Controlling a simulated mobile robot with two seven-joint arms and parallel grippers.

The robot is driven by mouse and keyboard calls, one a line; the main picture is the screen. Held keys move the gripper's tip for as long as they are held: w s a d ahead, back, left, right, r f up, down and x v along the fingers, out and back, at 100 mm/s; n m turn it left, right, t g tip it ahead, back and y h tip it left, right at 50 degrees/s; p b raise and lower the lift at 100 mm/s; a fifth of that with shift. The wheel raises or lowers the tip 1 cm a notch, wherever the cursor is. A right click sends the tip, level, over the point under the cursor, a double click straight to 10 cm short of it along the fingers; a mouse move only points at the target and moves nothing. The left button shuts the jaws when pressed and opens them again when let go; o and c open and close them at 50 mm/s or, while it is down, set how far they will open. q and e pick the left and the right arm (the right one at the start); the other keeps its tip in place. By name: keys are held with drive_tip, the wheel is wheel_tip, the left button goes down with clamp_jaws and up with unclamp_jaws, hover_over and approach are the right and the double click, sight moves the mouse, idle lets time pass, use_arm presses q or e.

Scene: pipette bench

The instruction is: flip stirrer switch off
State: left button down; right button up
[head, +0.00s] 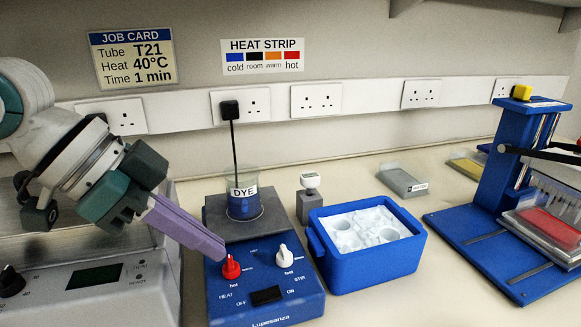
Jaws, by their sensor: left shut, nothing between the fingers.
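The blue stirrer hotplate (222,298) stands at the front, left of centre. Its black rocker switch (266,295) sits on the front panel between the OFF and ON labels; I cannot tell which way it is tipped. A red HEAT knob (231,267) and a white STIR knob (285,256) are above it. A beaker labelled DYE (242,190), holding blue liquid, stands on the grey top plate. My left gripper (216,249) has its purple fingers shut and empty, with tips at or just above the red knob, up and left of the switch. My right gripper is out of view.
A blue ice box (372,265) stands just right of the stirrer, with a small grey item (310,198) behind it. A white device with a display (94,277) is at left. A blue press (500,175) is at right.

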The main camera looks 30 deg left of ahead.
use_arm(q)
drive_tip(key=shift+s+a+f+p+v, duration=0.15)
drive_tip(key=shift+p+v, duration=0.25)
drive_tip(key=shift+v, duration=0.55)
drive_tip(key=shift+s+a+f+p+v, duration=0.1)
drive_tip(key=shift+p+v, duration=0.3)
drive_tip(key=shift+v, duration=0.55)
drive_tip(key=shift+s+a+f+p+v, duration=0.15)
drive_tip(key=shift+p+v, duration=0.25)
drive_tip(key=shift+v, duration=0.55)
